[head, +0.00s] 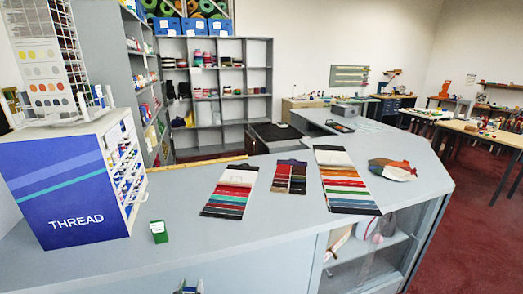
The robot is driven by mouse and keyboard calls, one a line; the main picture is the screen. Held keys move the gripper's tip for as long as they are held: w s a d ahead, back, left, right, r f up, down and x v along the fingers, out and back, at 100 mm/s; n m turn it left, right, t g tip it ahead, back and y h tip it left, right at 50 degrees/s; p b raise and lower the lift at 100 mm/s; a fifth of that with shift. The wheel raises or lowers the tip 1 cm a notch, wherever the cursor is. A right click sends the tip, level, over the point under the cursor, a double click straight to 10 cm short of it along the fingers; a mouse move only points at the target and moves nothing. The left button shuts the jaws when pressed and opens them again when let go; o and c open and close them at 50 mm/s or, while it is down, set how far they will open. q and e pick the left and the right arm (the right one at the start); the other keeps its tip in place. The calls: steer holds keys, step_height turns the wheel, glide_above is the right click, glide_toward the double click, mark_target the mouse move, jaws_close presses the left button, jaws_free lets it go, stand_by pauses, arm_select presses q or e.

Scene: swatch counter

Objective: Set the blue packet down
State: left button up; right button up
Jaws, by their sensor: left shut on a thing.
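My left gripper (188,287) shows only as a small piece at the bottom edge, in front of the counter's front face. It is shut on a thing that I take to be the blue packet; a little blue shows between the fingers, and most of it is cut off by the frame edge. My right gripper is not in view.
Fabric swatch cards (231,190) and a multicoloured patterned item (391,169) lie toward the right. The counter between the green packet and the cards is clear.

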arm_select(q)
steer(key=shift+d+r, duration=0.2)
steer(key=shift+r, duration=0.15)
steer(key=d+r+m+g+h, duration=0.2)
steer(key=d+r+m+h, duration=0.2)
steer(key=d+r, duration=0.3)
steer(key=s+d+r+m+g+h, duration=0.1)
steer(key=d+r+m+h, duration=0.3)
steer(key=r, duration=1)
steer(key=shift+d+g+h, duration=0.6)
steer(key=shift+d+h, duration=1.15)
steer(key=shift+h, duration=0.05)
